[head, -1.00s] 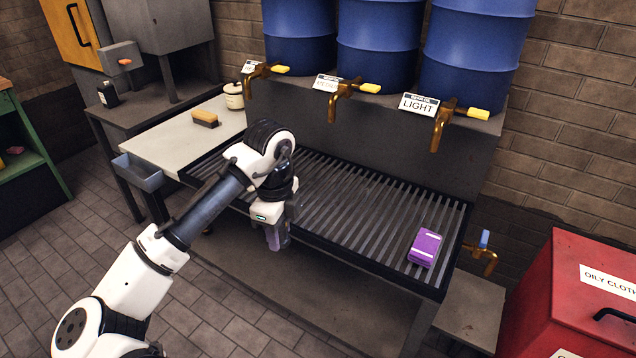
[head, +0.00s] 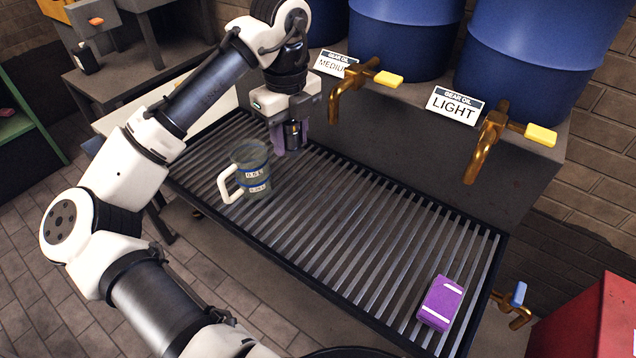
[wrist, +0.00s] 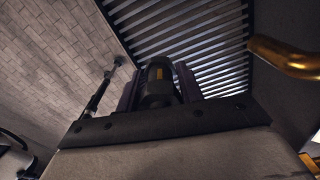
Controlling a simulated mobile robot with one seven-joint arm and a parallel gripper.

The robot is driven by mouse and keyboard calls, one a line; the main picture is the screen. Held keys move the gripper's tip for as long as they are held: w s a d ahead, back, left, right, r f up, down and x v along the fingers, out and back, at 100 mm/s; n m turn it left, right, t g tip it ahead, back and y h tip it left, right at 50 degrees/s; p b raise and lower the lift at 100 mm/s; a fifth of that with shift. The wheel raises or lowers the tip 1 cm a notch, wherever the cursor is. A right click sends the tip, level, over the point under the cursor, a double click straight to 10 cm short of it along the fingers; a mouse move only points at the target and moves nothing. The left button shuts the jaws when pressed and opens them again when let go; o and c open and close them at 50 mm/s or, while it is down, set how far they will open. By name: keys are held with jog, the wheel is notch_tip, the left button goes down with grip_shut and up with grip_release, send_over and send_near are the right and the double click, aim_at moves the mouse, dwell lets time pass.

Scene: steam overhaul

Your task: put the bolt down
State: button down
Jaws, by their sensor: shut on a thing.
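My gripper (head: 286,142) is above the left back part of the slatted drain rack (head: 345,215), pointing down. Its purple fingers are shut on a dark, upright cylindrical thing (head: 295,134). The wrist view shows this thing (wrist: 158,84) between the fingers, black with a small yellowish mark; I cannot tell whether it is the bolt. Its lower end appears a little above the slats, but I cannot tell the gap. No other bolt shows clearly.
A clear measuring jug (head: 254,170) with a pale handle stands on the rack, just left of my gripper. A purple box (head: 440,302) lies at the rack's right end. Brass taps (head: 352,92) jut out behind. The middle of the rack is clear.

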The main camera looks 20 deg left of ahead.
aim_at(297, 215)
jog(key=shift+w+f, duration=0.15)
jog(key=shift+w, duration=0.05)
notch_tip(297, 215, down, 20)
jog(key=shift+r, duration=0.25)
jog(key=shift+f, duration=0.15)
jog(key=shift+f, duration=0.1)
jog(key=c, duration=0.9)
grip_release()
jog(key=shift+s, duration=0.1)
notch_tip(297, 215, up, 12)
jog(key=shift+r, duration=0.25)
